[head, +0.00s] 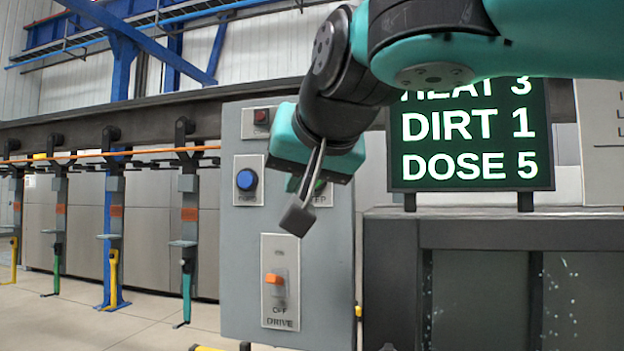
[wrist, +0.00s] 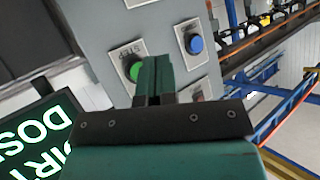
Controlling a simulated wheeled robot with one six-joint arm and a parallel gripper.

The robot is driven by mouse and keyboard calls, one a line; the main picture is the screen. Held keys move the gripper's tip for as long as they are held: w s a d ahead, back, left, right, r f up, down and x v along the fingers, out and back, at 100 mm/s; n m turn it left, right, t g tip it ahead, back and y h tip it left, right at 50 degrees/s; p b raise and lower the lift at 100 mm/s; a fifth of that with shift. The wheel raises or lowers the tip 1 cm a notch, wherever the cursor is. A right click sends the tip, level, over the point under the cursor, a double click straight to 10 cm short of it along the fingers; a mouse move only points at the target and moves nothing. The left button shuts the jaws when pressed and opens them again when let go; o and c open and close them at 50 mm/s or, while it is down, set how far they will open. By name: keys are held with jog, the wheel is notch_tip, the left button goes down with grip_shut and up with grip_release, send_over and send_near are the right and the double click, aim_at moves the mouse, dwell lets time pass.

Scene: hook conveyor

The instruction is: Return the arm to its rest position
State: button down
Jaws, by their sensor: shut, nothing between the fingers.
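My gripper (head: 297,217) is shut and empty in the head view, pointing down in front of the grey control panel (head: 238,287). It covers part of a green button (head: 319,187) there. In the wrist view my gripper (wrist: 155,60) shows as closed fingers over the panel, beside the green button (wrist: 135,71). Whether the fingers touch the panel cannot be told. My arm reaches in from the upper right of the head view.
The panel also has a blue button (head: 246,180), a red button (head: 262,117) and an orange drive switch (head: 274,279) near "OFF". A screen (head: 470,140) reads "DIRT 1, DOSE 5" above a dark tank (head: 490,232). Conveyor hooks (head: 189,225) hang at left.

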jog(key=s+d+f+n+g+b, duration=0.1)
jog(key=s+d+f+g, duration=0.15)
jog(key=f, duration=0.45)
jog(key=s+d+f+n+g, duration=0.15)
jog(key=d+f, duration=0.25)
jog(key=f, duration=0.4)
jog(key=s+d+f+n+g+b, duration=0.1)
jog(key=s+d+f+n+g, duration=0.15)
jog(key=f, duration=0.45)
jog(key=s+d+f+n+g+b, duration=0.1)
jog(key=s+d+f+g, duration=0.3)
jog(key=s+f, duration=0.7)
jog(key=shift+s+d+f+g, duration=0.2)
jog(key=shift+s+g, duration=0.45)
jog(key=shift+s, duration=0.6)
